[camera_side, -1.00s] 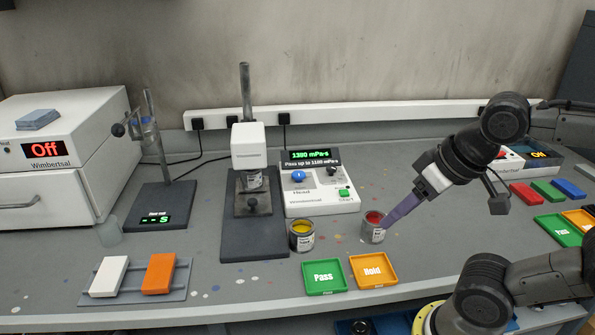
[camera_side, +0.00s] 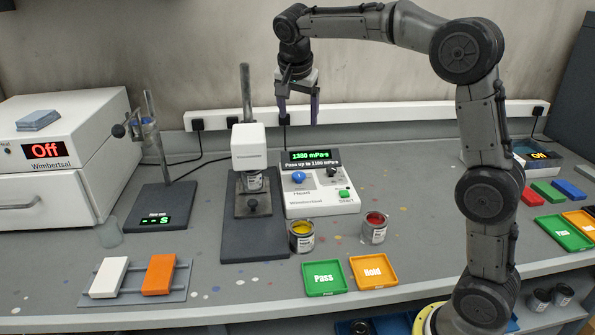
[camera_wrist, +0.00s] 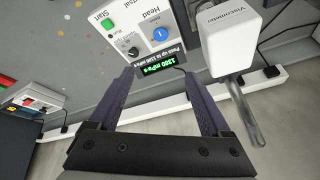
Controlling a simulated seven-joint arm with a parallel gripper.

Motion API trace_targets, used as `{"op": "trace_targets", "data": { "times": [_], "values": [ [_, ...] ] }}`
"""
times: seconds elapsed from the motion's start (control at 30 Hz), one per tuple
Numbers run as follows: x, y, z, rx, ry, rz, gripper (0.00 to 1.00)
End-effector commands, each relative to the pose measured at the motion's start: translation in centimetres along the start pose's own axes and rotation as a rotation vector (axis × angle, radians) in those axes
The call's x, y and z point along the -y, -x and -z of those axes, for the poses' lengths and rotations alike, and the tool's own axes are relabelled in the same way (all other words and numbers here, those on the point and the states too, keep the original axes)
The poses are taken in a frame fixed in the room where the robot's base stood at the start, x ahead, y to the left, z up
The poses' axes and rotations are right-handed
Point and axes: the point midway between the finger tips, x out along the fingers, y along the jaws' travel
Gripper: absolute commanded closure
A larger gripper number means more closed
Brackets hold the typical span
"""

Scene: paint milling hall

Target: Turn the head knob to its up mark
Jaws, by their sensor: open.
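The blue head knob (camera_side: 298,177) sits on the top panel of a white control box (camera_side: 318,207), over the word Head. It also shows in the wrist view (camera_wrist: 160,34), with a small pale mark on it; I cannot tell exactly where it points. A black knob (camera_side: 332,172) is to its right, and a green Start button (camera_side: 344,193) is below that. The box's display (camera_side: 310,156) reads 1380 mPa·s. My gripper (camera_side: 298,121) is open and empty, pointing down, above and apart from the box. The wrist view shows both purple fingers (camera_wrist: 158,76) spread.
The viscometer (camera_side: 248,140) with its metal post stands left of the box. A yellow paint can (camera_side: 302,243) and a red one (camera_side: 374,232) stand in front. Pass (camera_side: 324,291) and Hold (camera_side: 373,284) trays lie nearer the front edge. A white power strip (camera_side: 400,114) runs along the wall.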

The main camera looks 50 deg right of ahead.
Motion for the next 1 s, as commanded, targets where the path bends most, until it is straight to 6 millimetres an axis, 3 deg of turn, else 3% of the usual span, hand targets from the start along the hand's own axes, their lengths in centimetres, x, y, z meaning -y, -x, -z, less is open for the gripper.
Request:
{"op": "trace_targets", "data": {
  "times": [0.03, 0.1, 0.23, 0.57, 1.0],
  "values": [
    [1.0, -2.0, 0.2, 0.001, 0.003, -0.029, 0.18],
    [2.0, -4.2, 0.2, 0.004, 0.009, -0.057, 0.18],
    [2.6, -7.5, -0.3, 0.021, 0.021, -0.105, 0.18],
    [2.0, -11.2, -0.7, 0.035, 0.028, -0.137, 0.18],
    [0.9, -19.4, -1.1, 0.035, 0.029, -0.138, 0.18]
  ]
}}
